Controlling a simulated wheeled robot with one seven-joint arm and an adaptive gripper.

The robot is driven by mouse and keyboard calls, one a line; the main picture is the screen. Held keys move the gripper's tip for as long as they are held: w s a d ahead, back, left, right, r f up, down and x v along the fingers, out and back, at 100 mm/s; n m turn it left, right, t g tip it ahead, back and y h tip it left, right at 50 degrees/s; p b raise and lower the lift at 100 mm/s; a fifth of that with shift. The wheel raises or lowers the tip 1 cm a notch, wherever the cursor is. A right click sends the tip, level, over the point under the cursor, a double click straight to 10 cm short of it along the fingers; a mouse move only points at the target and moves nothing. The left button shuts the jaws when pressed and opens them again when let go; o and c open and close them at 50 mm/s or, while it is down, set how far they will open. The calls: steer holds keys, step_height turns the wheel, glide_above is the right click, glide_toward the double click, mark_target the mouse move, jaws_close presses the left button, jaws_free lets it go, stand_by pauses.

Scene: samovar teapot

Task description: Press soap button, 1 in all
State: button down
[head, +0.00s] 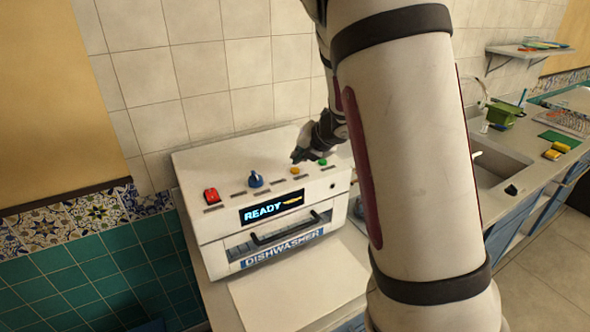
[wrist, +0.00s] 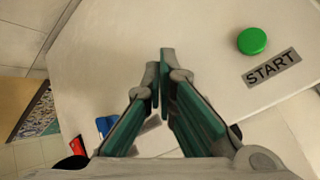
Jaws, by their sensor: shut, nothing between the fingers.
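The white dishwasher (head: 262,213) stands on the counter, its display reading "READY" beside a small yellow mark. A row of controls lies on its top: a red switch (head: 211,195), a blue knob (head: 256,179), a yellow-orange button (head: 295,170) and a green button (head: 323,161). The small labels are too small to read in the head view, so I cannot confirm which is soap. In the wrist view the green button (wrist: 252,41) has a "START" label. My gripper (head: 299,156) is shut and empty, pointing down just above the panel near the yellow-orange button, which the fingers hide in the wrist view.
The dishwasher's front has a dark handle (head: 287,230). A bare counter (head: 290,293) lies before it. A sink (head: 497,160), yellow sponges (head: 556,151) and a green container (head: 502,115) are at the right. A tiled wall stands close behind.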

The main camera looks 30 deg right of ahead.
mark_target(298, 168)
steer(key=shift+f, duration=0.15)
steer(key=shift+f, duration=0.3)
steer(key=shift+f+b, duration=0.45)
steer(key=shift+b, duration=0.05)
stand_by(0.8)
steer(key=shift+r, duration=0.1)
steer(key=shift+r+p, duration=0.8)
steer(key=shift+p, duration=0.05)
step_height(298, 168, up, 2)
steer(key=shift+s+r+p, duration=0.1)
steer(key=shift+s+p, duration=0.05)
steer(key=shift+p, duration=0.85)
steer(key=shift+r+p, duration=1.15)
steer(key=shift+r, duration=0.25)
